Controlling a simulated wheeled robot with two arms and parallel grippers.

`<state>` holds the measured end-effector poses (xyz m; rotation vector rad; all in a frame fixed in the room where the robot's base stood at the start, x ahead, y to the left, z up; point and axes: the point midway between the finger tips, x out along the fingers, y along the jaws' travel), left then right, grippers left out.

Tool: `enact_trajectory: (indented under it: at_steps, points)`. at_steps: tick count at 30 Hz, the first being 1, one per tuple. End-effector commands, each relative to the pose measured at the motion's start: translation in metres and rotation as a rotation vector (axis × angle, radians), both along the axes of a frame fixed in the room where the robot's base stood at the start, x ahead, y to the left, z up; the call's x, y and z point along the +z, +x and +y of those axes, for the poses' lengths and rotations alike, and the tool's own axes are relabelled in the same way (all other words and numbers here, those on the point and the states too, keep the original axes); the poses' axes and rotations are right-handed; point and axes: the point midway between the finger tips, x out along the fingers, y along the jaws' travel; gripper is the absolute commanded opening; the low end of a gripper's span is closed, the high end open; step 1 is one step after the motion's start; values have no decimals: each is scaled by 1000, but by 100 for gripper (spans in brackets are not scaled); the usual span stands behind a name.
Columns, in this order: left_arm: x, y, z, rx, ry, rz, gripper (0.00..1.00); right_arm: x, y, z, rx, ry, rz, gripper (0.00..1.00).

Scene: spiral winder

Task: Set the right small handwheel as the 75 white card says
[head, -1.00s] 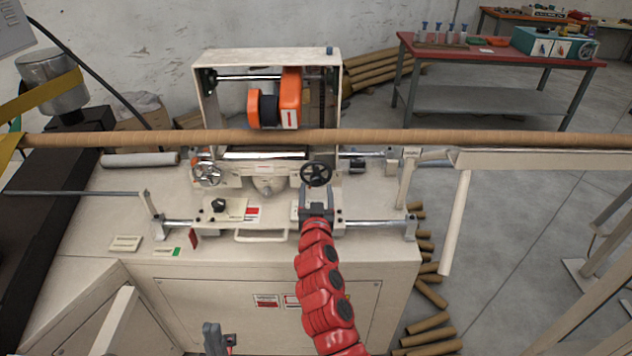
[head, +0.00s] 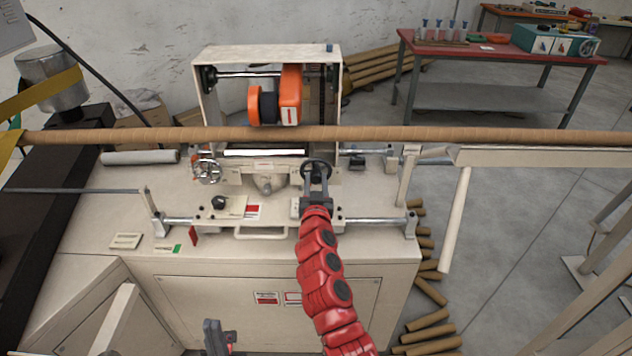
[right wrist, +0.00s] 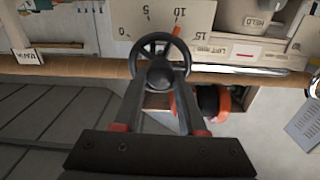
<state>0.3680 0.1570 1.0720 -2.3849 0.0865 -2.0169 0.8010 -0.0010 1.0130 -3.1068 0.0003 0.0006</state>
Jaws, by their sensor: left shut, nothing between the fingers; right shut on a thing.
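The right small handwheel (head: 316,170), dark with spokes, is on the front of the winder's carriage. My right gripper (head: 316,178) is shut on it; in the right wrist view the fingers close around the hub of the handwheel (right wrist: 160,73). Behind it a cream dial plate (right wrist: 150,18) shows 0, 5, 10 and 15, with a red pointer (right wrist: 177,31) near 10. My left gripper (head: 215,338) is shut and empty, low in front of the cabinet.
A silver handwheel (head: 208,171) is to the left on the carriage. A black knob (head: 218,202) and a red-marked card (head: 253,211) lie nearer. A long cardboard tube (head: 400,135) crosses behind the handwheels. A front handle (head: 262,233) sticks out below.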

Motion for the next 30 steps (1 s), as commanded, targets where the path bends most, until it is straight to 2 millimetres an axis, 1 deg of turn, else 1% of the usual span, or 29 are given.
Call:
enact_trajectory:
  at_steps: [8, 14, 20, 30]
  points:
    - [0, 0, 0, 0, 0, 0, 0, 0, 0, 0, 0, -7, -1, 0]
    - [-3, 0, 0, 0, 0, 0, 0, 0, 0, 1, 1, -65, -2, 0]
    - [-6, 0, 0, 0, 0, 0, 0, 0, 0, 2, 2, -196, -3, 0]
    - [-10, 0, 0, 0, 0, 0, 0, 0, 0, 3, 2, -464, -2, 0]
